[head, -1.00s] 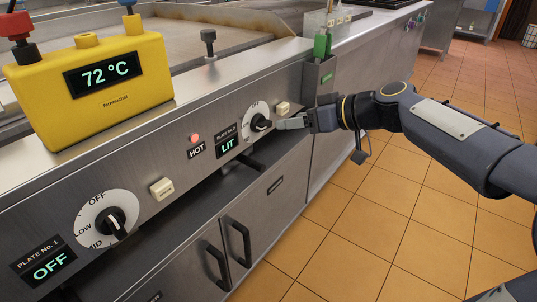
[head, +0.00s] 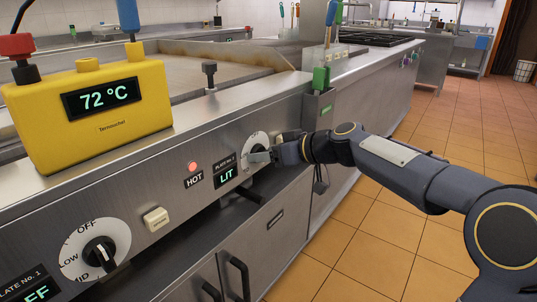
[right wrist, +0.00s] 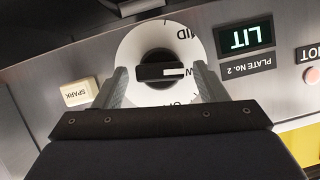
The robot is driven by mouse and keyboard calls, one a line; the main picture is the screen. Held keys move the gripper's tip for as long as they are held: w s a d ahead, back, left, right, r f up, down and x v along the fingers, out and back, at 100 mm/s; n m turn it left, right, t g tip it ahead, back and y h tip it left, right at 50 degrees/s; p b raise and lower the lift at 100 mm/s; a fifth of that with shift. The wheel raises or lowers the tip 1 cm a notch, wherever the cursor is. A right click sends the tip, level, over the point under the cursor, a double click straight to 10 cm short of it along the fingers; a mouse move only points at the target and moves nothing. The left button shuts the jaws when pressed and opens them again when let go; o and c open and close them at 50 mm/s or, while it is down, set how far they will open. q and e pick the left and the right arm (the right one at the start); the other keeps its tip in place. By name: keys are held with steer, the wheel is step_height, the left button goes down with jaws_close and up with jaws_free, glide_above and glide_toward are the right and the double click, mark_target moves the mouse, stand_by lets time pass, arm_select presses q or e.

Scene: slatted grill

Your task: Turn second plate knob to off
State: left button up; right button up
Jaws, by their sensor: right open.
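The second plate knob is a black knob (right wrist: 163,72) on a round white dial (right wrist: 135,48), seen in the right wrist view. In the head view its dial (head: 256,138) is partly covered by my right gripper (head: 266,154). In the right wrist view my right gripper (right wrist: 160,88) is open, with one finger on each side of the knob and a gap on both sides. The display beside it (head: 227,174) reads LIT. The dial's visible marks are partly hidden by the fingers. My left gripper is not in view.
The plate no. 1 knob (head: 101,252) is at lower left, above cupboard doors with handles. A lit red HOT lamp (head: 193,167) and a SPARK button (right wrist: 79,92) flank the second dial. A yellow thermometer box (head: 92,112) reading 72 °C stands on the counter.

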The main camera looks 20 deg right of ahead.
steer(key=c, duration=1)
steer(key=shift+w+d+f+m+g+y+b, duration=0.1)
steer(key=shift+d+f+m+g+y+b, duration=0.1)
steer(key=shift+m+y, duration=1.35)
steer(key=shift+w+d+f+m+g+y+b, duration=0.15)
steer(key=shift+m+y, duration=0.45)
steer(key=shift+m, duration=1.85)
steer(key=shift+d+f+m+g+y+b, duration=0.1)
steer(key=shift+f+m+g+y+b, duration=0.15)
steer(key=shift+m+y, duration=1.3)
steer(key=shift+a+m+h, duration=0.1)
steer(key=shift+m+h, duration=0.4)
steer(key=shift+m, duration=0.15)
steer(key=o, duration=1)
